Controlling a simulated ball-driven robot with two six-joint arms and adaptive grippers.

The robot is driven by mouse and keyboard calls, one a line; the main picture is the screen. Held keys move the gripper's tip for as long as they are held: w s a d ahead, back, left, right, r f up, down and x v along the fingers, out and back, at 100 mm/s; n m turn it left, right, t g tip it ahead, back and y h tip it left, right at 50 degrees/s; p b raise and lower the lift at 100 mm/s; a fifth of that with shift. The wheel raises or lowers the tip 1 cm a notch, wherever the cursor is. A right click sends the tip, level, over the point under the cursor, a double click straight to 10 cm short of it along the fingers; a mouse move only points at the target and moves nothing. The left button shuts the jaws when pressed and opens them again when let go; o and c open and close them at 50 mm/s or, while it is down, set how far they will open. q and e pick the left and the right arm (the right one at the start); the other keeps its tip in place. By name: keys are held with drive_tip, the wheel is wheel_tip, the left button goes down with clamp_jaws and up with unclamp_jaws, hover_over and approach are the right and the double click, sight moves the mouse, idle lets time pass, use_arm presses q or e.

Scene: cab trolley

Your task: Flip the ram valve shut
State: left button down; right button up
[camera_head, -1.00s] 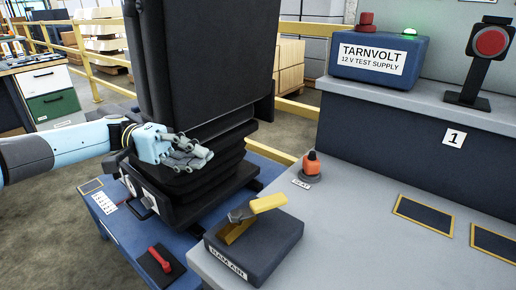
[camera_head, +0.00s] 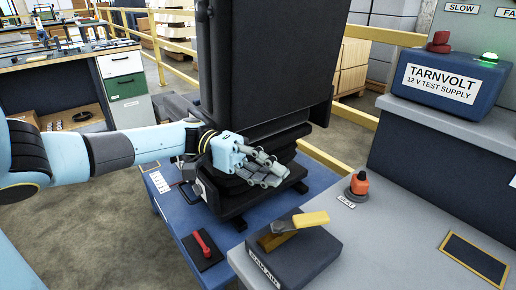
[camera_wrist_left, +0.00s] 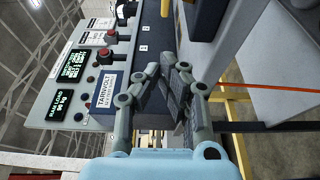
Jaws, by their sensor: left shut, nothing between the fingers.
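The ram valve (camera_head: 295,258) is a dark box labelled RAM AIR on the near left corner of the grey bench. Its yellow lever (camera_head: 310,220) slants up to the right from a grey pivot, above a second yellow piece on the box top. My left gripper (camera_head: 272,174) is shut and empty. In the head view it is behind and left of the valve, in front of the black seat's base, apart from the lever. Its closed fingers also show in the left wrist view (camera_wrist_left: 172,80), where I cannot make out the valve. My right gripper is not in view.
The black seat (camera_head: 265,65) stands on a blue trolley (camera_head: 185,220), with a red lever (camera_head: 203,242) at its front. An orange knob (camera_head: 359,184) is on the bench behind the valve. The TARNVOLT supply (camera_head: 450,85) is on the raised shelf.

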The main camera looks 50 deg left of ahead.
sight(297, 211)
use_arm(q)
drive_tip(key=d+p, duration=0.1)
drive_tip(key=d, duration=0.5)
drive_tip(key=shift+s, duration=0.2)
drive_tip(key=shift+s+d, duration=0.4)
drive_tip(key=shift+d, duration=0.3)
